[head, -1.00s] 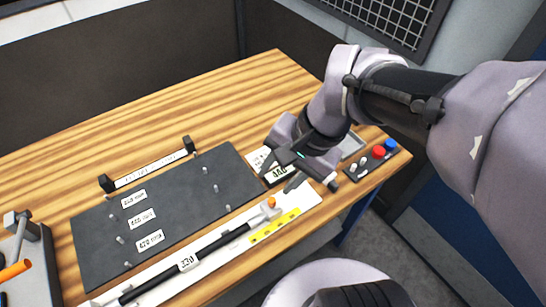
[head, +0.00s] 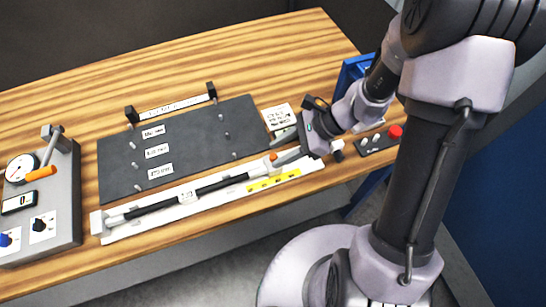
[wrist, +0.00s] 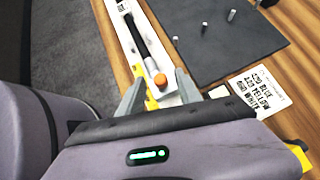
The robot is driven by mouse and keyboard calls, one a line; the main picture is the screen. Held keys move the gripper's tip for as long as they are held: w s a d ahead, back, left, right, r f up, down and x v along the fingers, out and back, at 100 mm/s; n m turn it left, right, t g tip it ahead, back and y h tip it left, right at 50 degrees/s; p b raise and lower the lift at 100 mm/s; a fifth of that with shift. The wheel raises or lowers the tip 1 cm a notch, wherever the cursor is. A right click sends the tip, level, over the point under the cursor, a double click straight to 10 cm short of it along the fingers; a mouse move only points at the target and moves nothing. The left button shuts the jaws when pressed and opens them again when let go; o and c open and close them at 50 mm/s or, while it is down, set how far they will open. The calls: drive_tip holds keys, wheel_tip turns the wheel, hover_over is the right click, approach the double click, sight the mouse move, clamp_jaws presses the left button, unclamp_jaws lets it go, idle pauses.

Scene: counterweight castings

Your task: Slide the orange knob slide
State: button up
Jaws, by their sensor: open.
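The orange knob (head: 273,157) sits at the right end of a black rod (head: 222,184) on a long white rail plate (head: 150,226). A yellow scale strip (head: 272,180) runs beside the knob on the plate. My gripper (head: 283,158) is open at the right end of the rail, with its fingers pointing at the knob. In the wrist view the knob (wrist: 160,80) shows between the two spread fingertips (wrist: 159,75), with gaps on both sides. Whether the fingers are down at knob height is hard to tell.
A dark pegboard (head: 190,150) with short pins and white labels lies behind the rail. A printed card (head: 279,117) lies near my gripper. A control box with red button (head: 395,132) is at right; a gauge box with orange-handled lever (head: 42,190) is at left.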

drive_tip(key=shift+x, duration=1.4)
clamp_jaws()
idle(0.4)
